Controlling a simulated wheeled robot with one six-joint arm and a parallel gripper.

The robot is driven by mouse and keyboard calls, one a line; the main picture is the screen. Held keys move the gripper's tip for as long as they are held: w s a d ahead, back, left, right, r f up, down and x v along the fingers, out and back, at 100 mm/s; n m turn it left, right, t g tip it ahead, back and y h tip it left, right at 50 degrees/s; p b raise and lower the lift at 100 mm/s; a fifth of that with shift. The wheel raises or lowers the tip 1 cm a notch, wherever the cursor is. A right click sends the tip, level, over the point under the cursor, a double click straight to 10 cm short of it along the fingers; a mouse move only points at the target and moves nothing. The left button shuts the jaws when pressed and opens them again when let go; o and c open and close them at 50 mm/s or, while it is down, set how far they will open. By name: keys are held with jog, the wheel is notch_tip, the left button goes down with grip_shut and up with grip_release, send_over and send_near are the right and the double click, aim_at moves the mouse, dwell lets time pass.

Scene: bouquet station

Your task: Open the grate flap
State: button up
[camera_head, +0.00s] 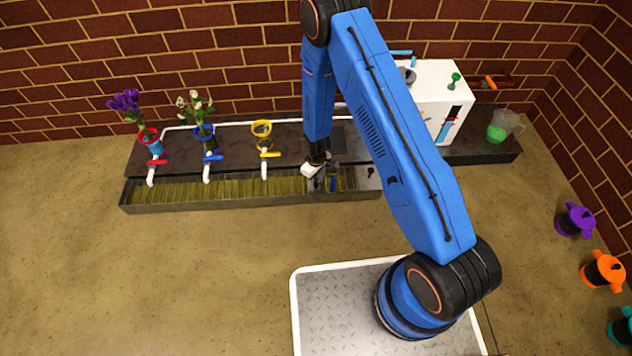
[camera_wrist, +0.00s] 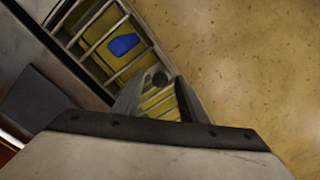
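A long metal trough covered by a barred grate (camera_head: 225,190) runs along the front of the dark counter. In the wrist view the grate's pale bars (camera_wrist: 95,45) cross a yellowish trough floor. A blue piece (camera_wrist: 123,45) lies beneath the bars; it also shows in the head view (camera_head: 333,184). A small dark round knob (camera_wrist: 160,78) shows between the fingertips on the bars. My gripper (camera_head: 317,180) is low over the grate's right part, its fingers apart in the wrist view (camera_wrist: 158,97). Contact with the knob cannot be told. The flap's edges are not clear.
Red (camera_head: 157,162), blue (camera_head: 213,157) and yellow (camera_head: 270,155) taps overhang the trough. Two flower pots and a yellow ring holder (camera_head: 262,129) stand behind them. A white box (camera_head: 437,90) stands right of my arm.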

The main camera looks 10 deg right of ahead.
jog(key=shift+f, duration=0.1)
jog(key=shift+c, duration=0.5)
grip_shut()
